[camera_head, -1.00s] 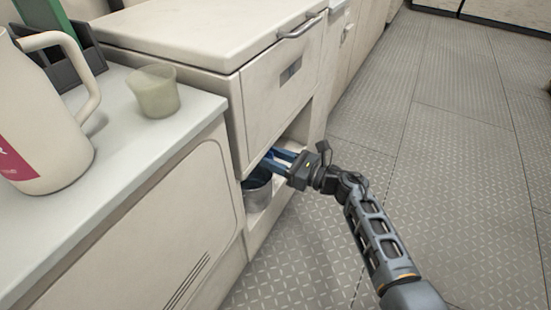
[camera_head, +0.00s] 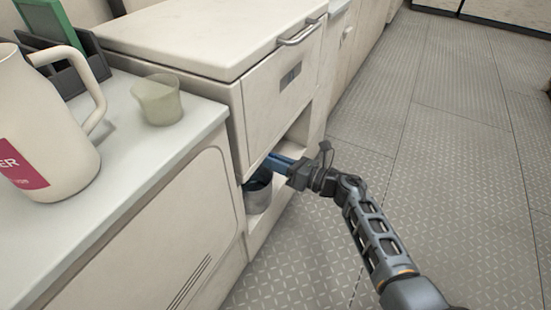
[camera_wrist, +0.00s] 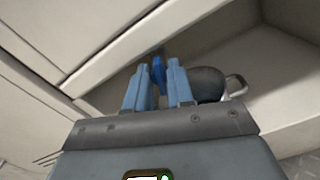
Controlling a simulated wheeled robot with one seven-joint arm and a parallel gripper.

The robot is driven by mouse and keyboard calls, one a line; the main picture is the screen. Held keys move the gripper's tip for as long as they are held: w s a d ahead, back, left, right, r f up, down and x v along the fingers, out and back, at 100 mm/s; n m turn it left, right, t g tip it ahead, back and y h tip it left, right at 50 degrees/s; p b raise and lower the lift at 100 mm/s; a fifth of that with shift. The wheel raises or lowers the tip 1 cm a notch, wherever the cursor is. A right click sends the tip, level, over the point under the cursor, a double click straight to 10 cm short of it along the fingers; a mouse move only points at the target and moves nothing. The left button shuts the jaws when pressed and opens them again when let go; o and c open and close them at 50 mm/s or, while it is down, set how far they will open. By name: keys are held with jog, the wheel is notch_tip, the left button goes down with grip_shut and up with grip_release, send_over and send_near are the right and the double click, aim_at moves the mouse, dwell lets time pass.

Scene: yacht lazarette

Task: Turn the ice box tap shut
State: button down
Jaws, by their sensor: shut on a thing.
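The white ice box (camera_head: 270,105) has a recess under its front panel. My gripper (camera_head: 270,165) reaches into this recess from the right. In the wrist view, the blue tap handle (camera_wrist: 158,74) stands between the two blue fingers of my gripper (camera_wrist: 160,68), which is shut on it. The tap's body and spout are mostly hidden by the fingers and the panel, so I cannot tell how far it is turned. A metal cup (camera_head: 257,194) stands in the recess just below my fingers; it also shows in the wrist view (camera_wrist: 208,85).
A white jug (camera_head: 45,120) and a translucent beaker (camera_head: 160,102) stand on the counter (camera_head: 125,150) at left, with a dark rack (camera_head: 90,65) behind. The ice box has a metal handle (camera_head: 300,32). The floor (camera_head: 440,170) at right is clear.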

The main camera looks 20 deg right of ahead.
dwell(0.3)
jog(key=c, duration=1)
grip_release()
jog(key=s+d+n, duration=0.4)
jog(key=s+d, duration=0.1)
jog(key=s, duration=0.2)
jog(key=s+a+r+m+t+h+p, duration=0.1)
jog(key=s+a+r+m+h+p, duration=0.1)
jog(key=s+m, duration=0.5)
jog(key=s+a+r+m+t+h+p, duration=0.1)
jog(key=s+r+m+t+h+p, duration=0.1)
jog(key=s+r+m, duration=0.3)
jog(key=s+a+r+m+t+h+p, duration=0.1)
jog(key=s+r+m, duration=0.3)
jog(key=s+m, duration=0.5)
jog(key=shift+s+a+r+m+t+h+p, duration=0.1)
jog(key=shift+s+a+m+t+h+p, duration=0.1)
jog(key=shift+s+a+h+p, duration=0.35)
jog(key=shift+s+a+r+m+t+h+p, duration=0.15)
jog(key=shift+s+a+m+t+h, duration=0.15)
jog(key=shift+s, duration=0.45)
